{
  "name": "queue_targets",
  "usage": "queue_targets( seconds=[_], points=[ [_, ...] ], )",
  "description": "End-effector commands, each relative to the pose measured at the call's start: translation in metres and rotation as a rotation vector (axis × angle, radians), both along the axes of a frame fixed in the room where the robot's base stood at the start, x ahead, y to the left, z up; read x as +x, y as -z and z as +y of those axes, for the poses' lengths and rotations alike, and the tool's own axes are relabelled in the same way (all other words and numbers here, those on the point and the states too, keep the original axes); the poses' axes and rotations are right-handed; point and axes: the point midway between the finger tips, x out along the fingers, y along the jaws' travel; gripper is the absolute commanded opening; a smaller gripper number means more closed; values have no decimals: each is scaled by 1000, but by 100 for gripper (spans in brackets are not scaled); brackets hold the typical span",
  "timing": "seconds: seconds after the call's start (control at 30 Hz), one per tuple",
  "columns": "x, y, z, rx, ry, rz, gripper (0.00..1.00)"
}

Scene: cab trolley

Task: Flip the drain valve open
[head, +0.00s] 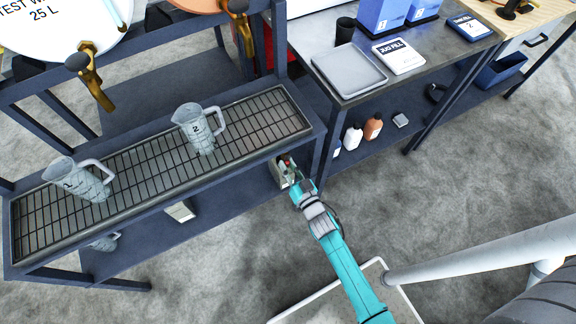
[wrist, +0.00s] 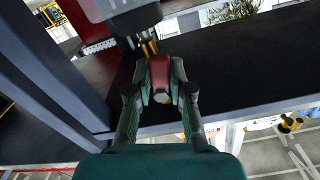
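The red handle (wrist: 160,72) of the drain valve sits between the two fingers of my gripper (wrist: 161,88) in the wrist view. The fingers are drawn in and lie close along both sides of it, so my gripper looks shut on the handle. Brass-coloured parts (wrist: 149,47) show just beyond it, under a grey body. In the head view my gripper (head: 287,172) is at the right end of the trolley, just below the drip grate. There the fingers and handle are small and partly hidden, with a bit of red visible.
The slatted drip grate (head: 150,160) carries two clear jugs, jug 2 (head: 198,128) and another jug (head: 78,180). Brass taps (head: 92,82) hang above. A dark blue trolley post stands close to my gripper. A bench with a grey tray (head: 348,70) is at the right. Floor is clear in front.

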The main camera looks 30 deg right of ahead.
Motion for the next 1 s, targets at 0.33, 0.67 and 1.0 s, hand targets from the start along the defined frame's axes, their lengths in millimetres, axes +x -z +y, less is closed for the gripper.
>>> queue_targets(
  seconds=[0.33,0.67,1.0],
  points=[
    [0,1,-6,-147,1,0,0],
    [0,1,-9,-282,0,1,0],
    [0,1,-9,-280,-1,1,46]
  ],
)
